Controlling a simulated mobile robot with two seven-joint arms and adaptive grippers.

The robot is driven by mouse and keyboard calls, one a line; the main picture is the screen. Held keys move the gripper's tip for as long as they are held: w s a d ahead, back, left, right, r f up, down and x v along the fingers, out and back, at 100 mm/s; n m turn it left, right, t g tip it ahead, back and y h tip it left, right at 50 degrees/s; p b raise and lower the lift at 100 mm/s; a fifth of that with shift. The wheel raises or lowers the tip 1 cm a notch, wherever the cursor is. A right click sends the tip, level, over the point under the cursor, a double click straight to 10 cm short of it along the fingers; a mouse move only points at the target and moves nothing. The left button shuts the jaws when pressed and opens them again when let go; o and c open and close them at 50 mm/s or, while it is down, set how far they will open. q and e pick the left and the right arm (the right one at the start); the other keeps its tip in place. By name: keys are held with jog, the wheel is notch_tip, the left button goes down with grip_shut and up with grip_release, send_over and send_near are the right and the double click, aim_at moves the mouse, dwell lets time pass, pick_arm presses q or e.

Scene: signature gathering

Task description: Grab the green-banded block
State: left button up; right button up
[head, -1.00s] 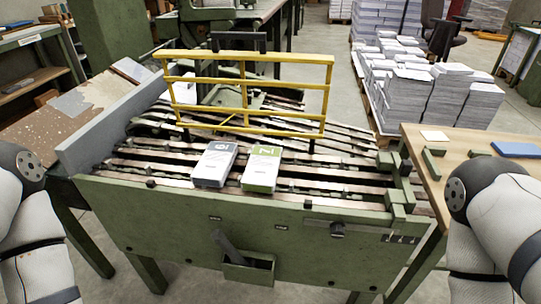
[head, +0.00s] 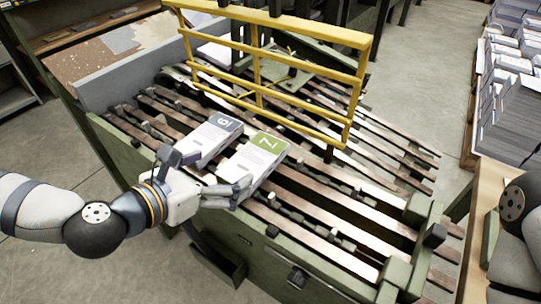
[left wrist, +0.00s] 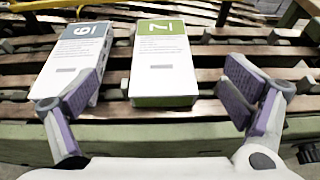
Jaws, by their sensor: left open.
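The green-banded block (head: 252,163) is a white block with a green band marked 7. It lies on the slatted rails of the green machine. In the left wrist view the block (left wrist: 163,70) lies ahead, between the spread fingers and nearer the left one. A grey-banded block (head: 210,138) marked 6 lies just to its left. It also shows in the left wrist view (left wrist: 75,58), partly behind the left finger. My left gripper (head: 212,177) is open and empty at the near ends of both blocks. My right gripper is out of view.
A yellow guard rail (head: 262,73) stands across the machine behind the blocks. The machine's green front edge (left wrist: 135,137) runs below the blocks. Rails to the right of the blocks are clear. Paper stacks (head: 508,115) stand at the far right.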

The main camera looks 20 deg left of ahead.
aim_at(257, 155)
pick_arm(q)
jog(key=shift+w+d+f+b, duration=0.15)
jog(key=shift+w+f+b, duration=0.75)
jog(key=shift+w+b, duration=0.2)
jog(key=x, duration=0.9)
jog(key=shift+w+d+r, duration=0.1)
jog(key=shift+d+r, duration=0.1)
jog(key=shift+d, duration=0.2)
jog(key=c, duration=1.4)
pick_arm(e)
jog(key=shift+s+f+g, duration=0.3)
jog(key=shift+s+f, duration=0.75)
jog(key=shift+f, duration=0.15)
